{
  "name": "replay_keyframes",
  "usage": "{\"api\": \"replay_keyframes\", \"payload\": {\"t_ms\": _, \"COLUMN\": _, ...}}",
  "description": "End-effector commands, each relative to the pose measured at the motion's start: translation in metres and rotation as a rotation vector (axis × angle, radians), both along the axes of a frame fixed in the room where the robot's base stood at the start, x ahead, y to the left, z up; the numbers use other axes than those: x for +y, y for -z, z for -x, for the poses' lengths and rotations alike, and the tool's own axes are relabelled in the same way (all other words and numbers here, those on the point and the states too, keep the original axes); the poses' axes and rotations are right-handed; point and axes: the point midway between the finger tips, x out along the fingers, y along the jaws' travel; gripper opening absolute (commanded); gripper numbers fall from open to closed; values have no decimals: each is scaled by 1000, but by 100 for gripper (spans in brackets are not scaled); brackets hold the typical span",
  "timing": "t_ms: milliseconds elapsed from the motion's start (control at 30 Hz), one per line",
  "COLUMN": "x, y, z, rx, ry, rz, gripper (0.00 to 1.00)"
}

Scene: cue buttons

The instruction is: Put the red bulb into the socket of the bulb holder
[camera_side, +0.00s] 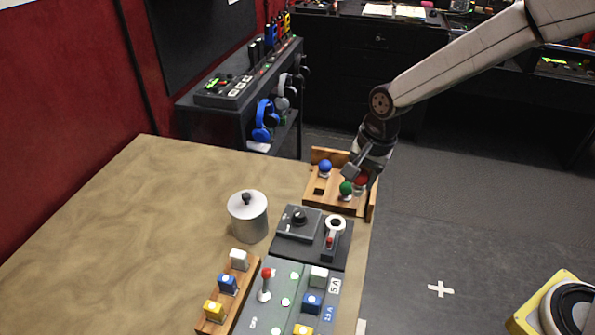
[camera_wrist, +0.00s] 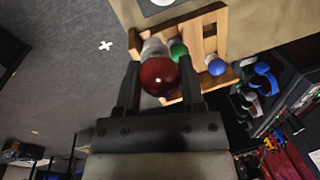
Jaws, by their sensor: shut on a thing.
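The red bulb (camera_side: 361,181) is between the fingers of my gripper (camera_side: 364,174), which is shut on it at the right end of a wooden rack (camera_side: 329,203). In the wrist view the red bulb (camera_wrist: 160,76) sits between both fingertips of my gripper (camera_wrist: 159,80), with the wooden rack (camera_wrist: 208,20) behind it. I cannot tell whether its base is clear of the rack. A dark panel (camera_side: 290,254) in front of the rack carries a white ring (camera_side: 335,223) that looks like a socket; it looks empty.
The rack also holds a green bulb (camera_side: 346,188), close to my gripper, and a blue bulb (camera_side: 325,166). A lidded metal pot (camera_side: 249,218) stands left of the panel. Button blocks (camera_side: 228,284) and a red-tipped lever (camera_side: 266,284) are nearer. The table's left part (camera_side: 120,230) is clear.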

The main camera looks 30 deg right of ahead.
Motion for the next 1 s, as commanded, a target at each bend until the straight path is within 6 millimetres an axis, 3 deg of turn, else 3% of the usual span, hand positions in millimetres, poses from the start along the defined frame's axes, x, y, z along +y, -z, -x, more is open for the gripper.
{"api": "replay_keyframes", "payload": {"t_ms": 100, "x": 24, "y": 9, "z": -3, "rx": 5, "ry": -6, "rz": 5, "gripper": 0}}
{"api": "replay_keyframes", "payload": {"t_ms": 300, "x": 43, "y": 17, "z": -6, "rx": 6, "ry": -1, "rz": 7, "gripper": 0}}
{"api": "replay_keyframes", "payload": {"t_ms": 667, "x": 45, "y": 20, "z": -6, "rx": 7, "ry": -1, "rz": 8, "gripper": 0}}
{"api": "replay_keyframes", "payload": {"t_ms": 1000, "x": 44, "y": 36, "z": -5, "rx": 8, "ry": 0, "rz": 8, "gripper": 0}}
